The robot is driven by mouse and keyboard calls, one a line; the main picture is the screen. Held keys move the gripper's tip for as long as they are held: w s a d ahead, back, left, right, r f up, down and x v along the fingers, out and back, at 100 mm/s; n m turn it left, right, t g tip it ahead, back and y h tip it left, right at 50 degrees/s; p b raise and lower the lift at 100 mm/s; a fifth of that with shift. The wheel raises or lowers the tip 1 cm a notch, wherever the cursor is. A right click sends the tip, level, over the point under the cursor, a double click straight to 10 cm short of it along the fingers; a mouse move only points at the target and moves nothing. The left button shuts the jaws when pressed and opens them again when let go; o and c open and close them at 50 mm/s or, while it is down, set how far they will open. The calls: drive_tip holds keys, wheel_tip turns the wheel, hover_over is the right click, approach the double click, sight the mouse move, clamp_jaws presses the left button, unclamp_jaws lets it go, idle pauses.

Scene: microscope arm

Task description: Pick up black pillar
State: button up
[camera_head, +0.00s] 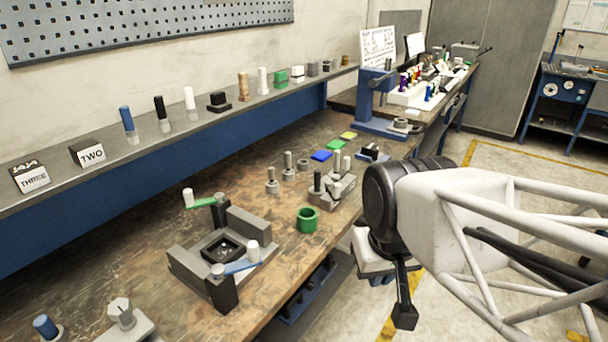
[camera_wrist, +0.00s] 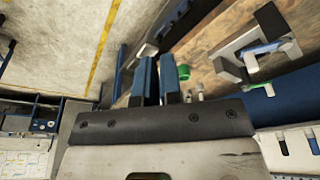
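The black pillar (camera_head: 160,107) is a slim black cylinder standing upright in a grey base on the long shelf, between a blue pillar (camera_head: 126,118) and a white pillar (camera_head: 190,98). I cannot make it out in the wrist view. My gripper (camera_head: 381,279) hangs beyond the bench's right edge, far from the pillar. In the wrist view, its two blue fingers (camera_wrist: 158,72) stand a narrow gap apart, with nothing visible held between them.
On the bench are a grey fixture (camera_head: 183,262) with raised levers, a green ring (camera_head: 308,219) and several metal posts. The shelf also holds a black block (camera_head: 218,101) and block labelled TWO (camera_head: 88,153). Bare bench lies left of the fixture.

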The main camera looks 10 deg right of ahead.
drive_tip(key=o, duration=0.9)
drive_tip(key=shift+w, duration=0.1)
drive_tip(key=w+r+m, duration=0.2)
drive_tip(key=w, duration=0.6)
drive_tip(key=w+r+m, duration=0.2)
drive_tip(key=w, duration=0.6)
drive_tip(key=m+g, duration=0.3)
drive_tip(key=m, duration=0.8)
approach(317, 170)
drive_tip(key=f, duration=0.2)
drive_tip(key=s+f, duration=0.1)
drive_tip(key=f, duration=0.2)
drive_tip(key=shift+w+f+m, duration=0.25)
drive_tip(key=shift+w+m, duration=0.05)
